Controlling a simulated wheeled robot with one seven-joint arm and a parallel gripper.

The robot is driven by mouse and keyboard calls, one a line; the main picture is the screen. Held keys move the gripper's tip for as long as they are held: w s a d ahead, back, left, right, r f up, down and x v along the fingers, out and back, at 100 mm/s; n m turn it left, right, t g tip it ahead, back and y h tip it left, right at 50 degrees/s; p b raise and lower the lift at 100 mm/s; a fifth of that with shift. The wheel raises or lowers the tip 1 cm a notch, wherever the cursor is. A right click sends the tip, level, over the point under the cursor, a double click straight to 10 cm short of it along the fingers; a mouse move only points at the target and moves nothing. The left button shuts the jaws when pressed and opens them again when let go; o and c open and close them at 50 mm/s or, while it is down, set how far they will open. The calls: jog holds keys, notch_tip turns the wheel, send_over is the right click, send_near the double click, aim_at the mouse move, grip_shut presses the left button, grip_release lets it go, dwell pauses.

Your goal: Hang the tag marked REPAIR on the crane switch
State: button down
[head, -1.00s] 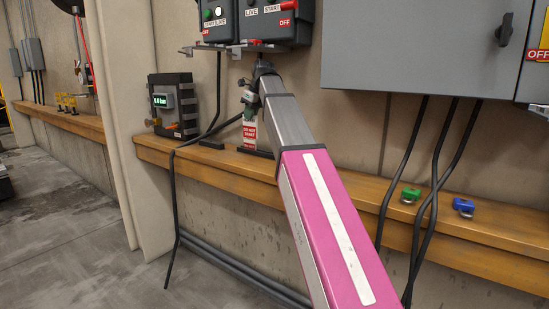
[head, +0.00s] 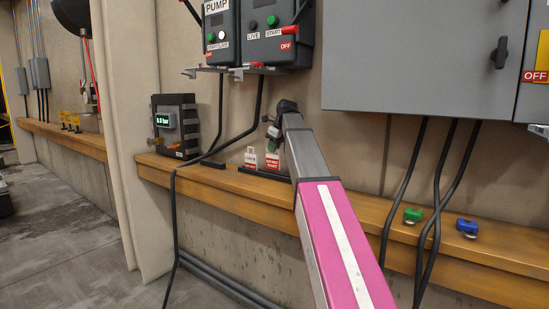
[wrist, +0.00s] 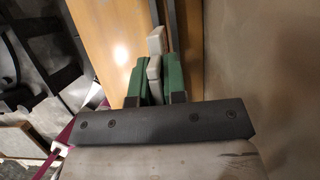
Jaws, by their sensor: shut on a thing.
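My gripper (head: 273,136) is at the end of my raised arm, above the right part of the tag rack. In the wrist view its two green pads (wrist: 157,84) are shut on a pale tag (wrist: 156,42), whose marking cannot be read. Two white-and-red tags, a left one (head: 250,158) and a right one (head: 272,161), stand at the rack (head: 258,174) on the wooden ledge; their wording is too small to read surely. Above are two dark switch boxes: one marked PUMP (head: 218,22), and one to its right (head: 262,48) whose name is out of view.
A pressure gauge box (head: 176,127) stands left on the ledge (head: 218,181). Black cables hang before the wall. A grey cabinet (head: 415,60) is at upper right. Green (head: 412,215) and blue (head: 466,227) clamp-like items lie on the ledge at right.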

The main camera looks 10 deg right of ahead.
aim_at(275, 156)
jog(key=shift+w+d+f, duration=0.15)
jog(key=shift+d+f, duration=0.15)
jog(key=shift+f, duration=1.7)
jog(key=shift+f, duration=0.15)
jog(key=c, duration=1.2)
grip_release()
